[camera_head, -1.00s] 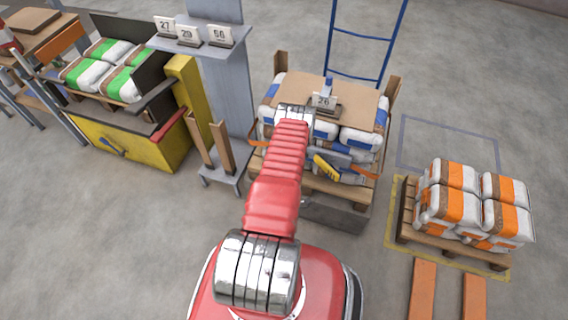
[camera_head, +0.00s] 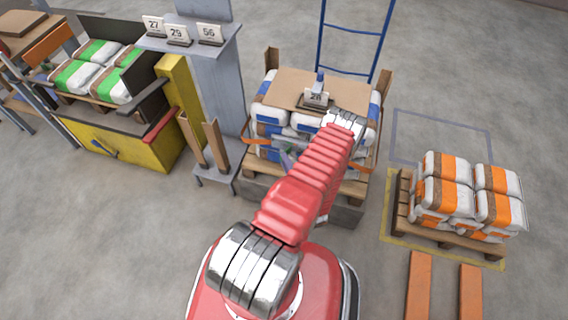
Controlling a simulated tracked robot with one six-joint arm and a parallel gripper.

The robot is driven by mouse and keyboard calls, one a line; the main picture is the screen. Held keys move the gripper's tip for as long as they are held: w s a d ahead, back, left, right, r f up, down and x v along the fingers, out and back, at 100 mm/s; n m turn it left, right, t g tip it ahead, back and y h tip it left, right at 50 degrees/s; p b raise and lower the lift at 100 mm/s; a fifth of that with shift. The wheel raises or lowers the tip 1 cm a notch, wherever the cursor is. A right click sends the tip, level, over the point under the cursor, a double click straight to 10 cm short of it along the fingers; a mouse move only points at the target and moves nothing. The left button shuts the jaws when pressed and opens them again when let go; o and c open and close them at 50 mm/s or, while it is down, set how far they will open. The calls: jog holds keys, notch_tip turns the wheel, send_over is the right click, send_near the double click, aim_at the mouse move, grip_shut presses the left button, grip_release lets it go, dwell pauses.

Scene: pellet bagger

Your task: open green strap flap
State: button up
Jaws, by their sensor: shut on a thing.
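The middle stack of white and blue bags (camera_head: 272,112) stands on a wooden pallet, with a brown sheet (camera_head: 285,88) on top and an orange strap (camera_head: 258,142) at its left front. My red arm reaches over to its front face. My grey gripper (camera_head: 287,152) is at the front of the stack, left of the arm, and partly blends with the bags. A small green piece (camera_head: 288,160), which looks like the green strap flap, shows at the jaws. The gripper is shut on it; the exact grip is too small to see. The arm hides the stack's right front.
A number card (camera_head: 315,97) stands on the brown sheet. A grey column (camera_head: 213,75) with number cards and a yellow bin (camera_head: 140,145) are at left. A pallet of orange-banded bags (camera_head: 450,195) is at right.

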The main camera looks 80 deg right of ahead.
jog(key=shift+s+f, duration=0.15)
jog(key=shift+s, duration=0.1)
dwell(0.4)
jog(key=o, duration=1.1)
jog(key=shift+n, duration=0.3)
jog(key=shift+c, duration=0.2)
jog(key=shift+t+y, duration=0.3)
jog(key=v, duration=1.3)
jog(key=shift+s+a, duration=0.15)
jog(key=shift+a, duration=0.2)
